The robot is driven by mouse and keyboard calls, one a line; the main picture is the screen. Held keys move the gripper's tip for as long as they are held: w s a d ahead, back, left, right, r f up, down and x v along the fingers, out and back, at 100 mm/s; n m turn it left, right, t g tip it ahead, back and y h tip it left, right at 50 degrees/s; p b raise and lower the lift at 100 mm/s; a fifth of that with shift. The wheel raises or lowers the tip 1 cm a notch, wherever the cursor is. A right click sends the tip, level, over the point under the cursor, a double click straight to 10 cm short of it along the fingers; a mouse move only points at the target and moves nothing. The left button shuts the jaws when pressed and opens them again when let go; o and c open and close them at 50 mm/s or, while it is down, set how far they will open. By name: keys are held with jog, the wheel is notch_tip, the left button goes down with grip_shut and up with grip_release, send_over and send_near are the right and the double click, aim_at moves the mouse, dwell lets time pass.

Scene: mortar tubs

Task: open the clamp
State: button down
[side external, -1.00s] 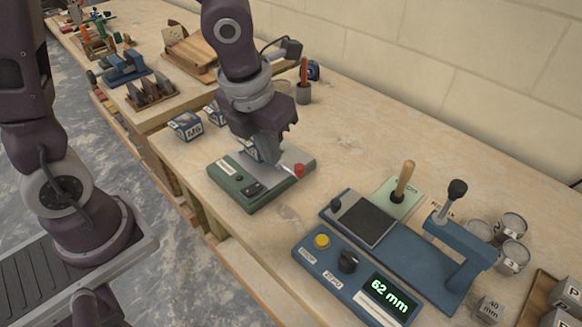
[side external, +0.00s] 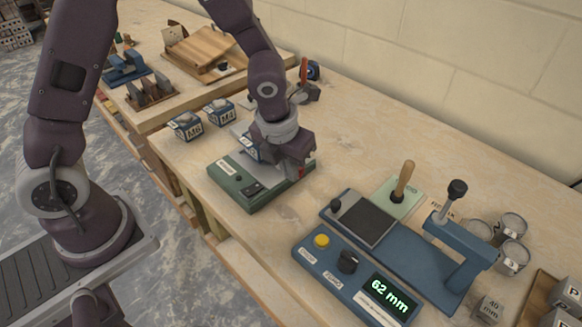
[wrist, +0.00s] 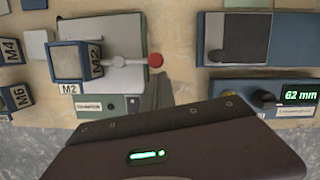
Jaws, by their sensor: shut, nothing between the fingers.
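The green clamp base (side external: 235,192) stands on the bench in the side view, partly covered by my gripper. The wrist view shows its green plate (wrist: 118,104) and a pale lever (wrist: 127,62) with a red knob (wrist: 156,60) pointing right. A blue-framed tub marked M2 (wrist: 68,65) sits at the left end of the lever; whether the lever touches it is unclear. My gripper (wrist: 156,82) is shut and empty, its fingers beside and just below the knob in the wrist view.
A blue panel (side external: 328,272) reading 62 mm and a blue fixture (side external: 415,252) with an upright black-knobbed handle stand to the right. A wooden handle (side external: 404,178) rises behind. Tubs marked M4 (side external: 220,110) and M6 (side external: 186,125) stand left.

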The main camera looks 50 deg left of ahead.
jog(key=shift+w+d+n, duration=0.1)
jog(key=shift+w+n, duration=0.35)
jog(key=shift+n, duration=0.05)
dwell(0.3)
jog(key=w+a+n+g+y, duration=0.2)
jog(key=w+n, duration=0.6)
jog(key=n, duration=0.5)
jog(key=shift+w+a, duration=0.15)
jog(key=shift+a+n+g, duration=0.1)
jog(key=shift+n+g, duration=0.2)
dwell(0.4)
jog(key=d+r, duration=0.6)
jog(key=r, duration=0.4)
jog(key=shift+s+d, duration=0.3)
jog(key=shift+s, duration=0.15)
